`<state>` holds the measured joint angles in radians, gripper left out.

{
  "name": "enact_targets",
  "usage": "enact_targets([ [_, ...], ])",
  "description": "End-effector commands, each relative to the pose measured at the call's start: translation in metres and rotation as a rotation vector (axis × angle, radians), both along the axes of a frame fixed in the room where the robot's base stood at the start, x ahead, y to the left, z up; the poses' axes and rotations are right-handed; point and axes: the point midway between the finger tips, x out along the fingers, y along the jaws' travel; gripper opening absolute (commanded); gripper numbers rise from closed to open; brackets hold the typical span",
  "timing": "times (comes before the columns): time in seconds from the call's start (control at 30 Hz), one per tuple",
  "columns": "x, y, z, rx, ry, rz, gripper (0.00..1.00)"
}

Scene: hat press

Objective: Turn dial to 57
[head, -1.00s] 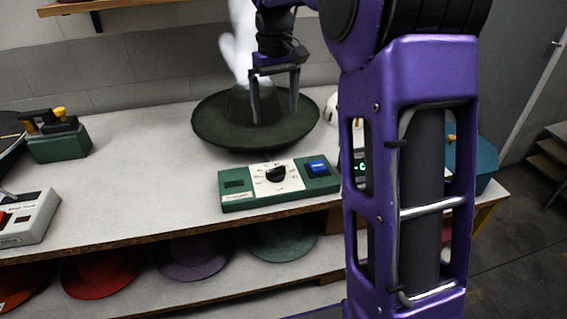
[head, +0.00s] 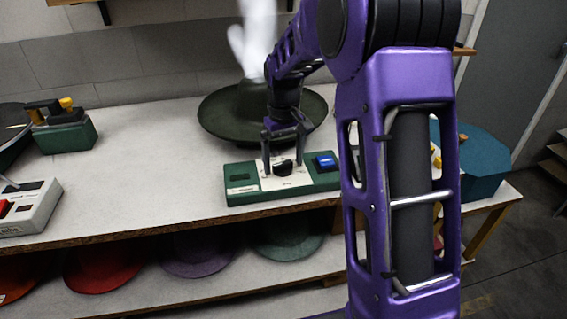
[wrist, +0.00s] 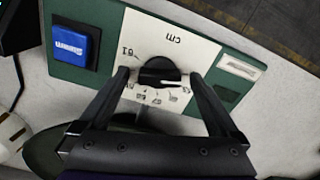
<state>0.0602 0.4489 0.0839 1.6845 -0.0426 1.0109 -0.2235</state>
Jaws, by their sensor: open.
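The black dial (head: 283,167) sits in the middle of a white scale plate on a green control box (head: 240,196). In the wrist view the dial (wrist: 160,73) has printed marks around it, with "61" readable at its left and "cm" beyond it; the other numbers are too small to read surely. A pale pointer mark shows on the dial's right side. My gripper (head: 284,156) is directly above the dial. Its two fingers (wrist: 160,78) are open, one on each side of the dial; I cannot tell whether they touch it.
A blue switch (head: 325,161) is on the box's right end. A dark green hat (head: 222,112) with steam above it stands behind. Coloured hats lie on the lower shelf (head: 200,252).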

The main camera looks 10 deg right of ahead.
Motion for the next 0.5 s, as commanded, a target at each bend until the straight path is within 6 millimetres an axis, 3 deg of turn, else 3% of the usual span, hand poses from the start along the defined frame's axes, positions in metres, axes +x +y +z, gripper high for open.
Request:
enact_targets([
  [0.37,0.0002,0.0,-0.0058,-0.001,-0.001,0.0,0.97],
  [0.5,0.0002,0.0,-0.0057,-0.001,-0.001,0.0,0.72],
])
